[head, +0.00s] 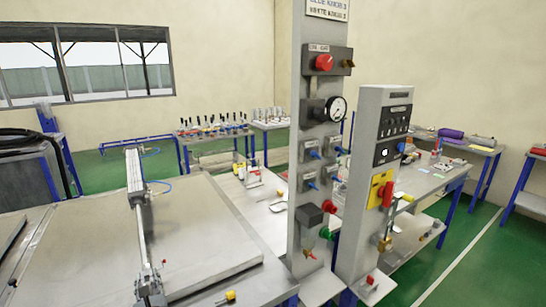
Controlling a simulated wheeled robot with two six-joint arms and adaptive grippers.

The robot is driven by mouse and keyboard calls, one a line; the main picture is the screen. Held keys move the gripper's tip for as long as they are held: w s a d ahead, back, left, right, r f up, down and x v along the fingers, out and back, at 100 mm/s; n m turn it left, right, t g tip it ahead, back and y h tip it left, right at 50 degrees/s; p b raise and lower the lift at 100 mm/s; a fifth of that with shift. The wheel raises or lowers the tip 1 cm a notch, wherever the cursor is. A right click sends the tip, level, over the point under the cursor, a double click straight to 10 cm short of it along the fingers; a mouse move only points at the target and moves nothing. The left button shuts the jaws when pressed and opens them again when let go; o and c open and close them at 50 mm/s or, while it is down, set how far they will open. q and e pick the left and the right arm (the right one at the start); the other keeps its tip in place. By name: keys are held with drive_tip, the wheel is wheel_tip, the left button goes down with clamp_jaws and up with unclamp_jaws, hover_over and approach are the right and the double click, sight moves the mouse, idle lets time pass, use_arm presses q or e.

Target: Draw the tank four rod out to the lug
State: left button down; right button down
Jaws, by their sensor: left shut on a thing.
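A silver pneumatic cylinder (133,170) lies over the large grey tank lid (205,225) at left. Its thin rod (142,222) reaches out toward the near edge of the lid. No tank number is readable. My right gripper is not in view.
A grey control column (308,110) with knobs and a gauge (337,109) stands right of the lid. A shorter control post (372,240) is beside it. A small yellow-and-black item (230,296) lies near the lid's front edge. Benches stand behind; green floor is open at right.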

use_arm(q)
drive_tip(key=shift+s+d+f, duration=0.25)
drive_tip(key=shift+s+d, duration=0.1)
drive_tip(key=shift+s, duration=0.2)
idle(0.4)
drive_tip(key=c, duration=1)
unclamp_jaws()
drive_tip(key=shift+r, duration=0.1)
drive_tip(key=shift+s+d, duration=0.4)
drive_tip(key=shift+s, duration=0.15)
drive_tip(key=shift+v, duration=2.35)
drive_tip(key=shift+r, duration=0.1)
wheel_tip(320, 180, up, 10)
